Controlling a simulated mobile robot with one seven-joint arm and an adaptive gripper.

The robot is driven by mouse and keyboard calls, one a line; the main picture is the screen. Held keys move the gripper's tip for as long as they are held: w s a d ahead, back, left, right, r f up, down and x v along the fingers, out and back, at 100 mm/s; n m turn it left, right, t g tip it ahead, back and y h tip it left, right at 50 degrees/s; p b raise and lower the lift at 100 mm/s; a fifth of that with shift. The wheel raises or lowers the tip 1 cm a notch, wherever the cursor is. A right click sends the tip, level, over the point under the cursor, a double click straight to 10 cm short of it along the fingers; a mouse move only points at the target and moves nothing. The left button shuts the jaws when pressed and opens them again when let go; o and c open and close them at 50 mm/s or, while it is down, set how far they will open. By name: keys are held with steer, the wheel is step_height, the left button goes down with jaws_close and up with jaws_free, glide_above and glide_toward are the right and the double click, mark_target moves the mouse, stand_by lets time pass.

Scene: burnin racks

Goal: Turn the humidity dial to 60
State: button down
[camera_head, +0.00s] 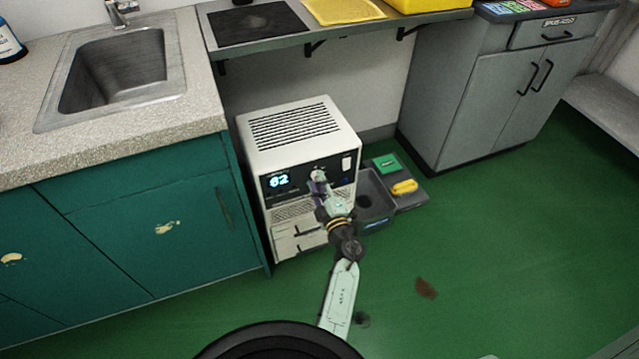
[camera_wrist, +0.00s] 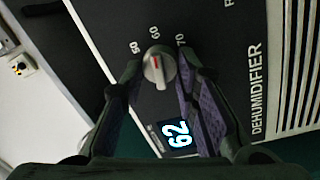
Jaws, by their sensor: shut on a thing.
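The white dehumidifier (camera_head: 346,129) stands on the floor below the wall shelf, with a dark control panel on its front. Its lit display (camera_head: 279,181) reads 62, and the same number shows in the wrist view (camera_wrist: 179,134). The humidity dial (camera_wrist: 159,67) is a round grey knob with a red mark, among the printed numbers 50, 60 and 70. The red mark points close to the 60. My gripper (camera_wrist: 158,75) is shut on the dial, one finger on each side. In the head view my gripper (camera_head: 317,180) covers most of the dial.
A dark grey bin (camera_head: 367,213) and a tray with a green box (camera_head: 387,163) and a yellow item (camera_head: 404,187) sit right of the dehumidifier. A teal cabinet (camera_head: 150,220) with a sink stands left. The green floor in front is mostly clear.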

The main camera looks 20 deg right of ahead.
steer(key=c, duration=1.2)
jaws_free()
steer(key=shift+c, duration=0.2)
steer(key=s, duration=1.2)
steer(key=shift+f, duration=0.35)
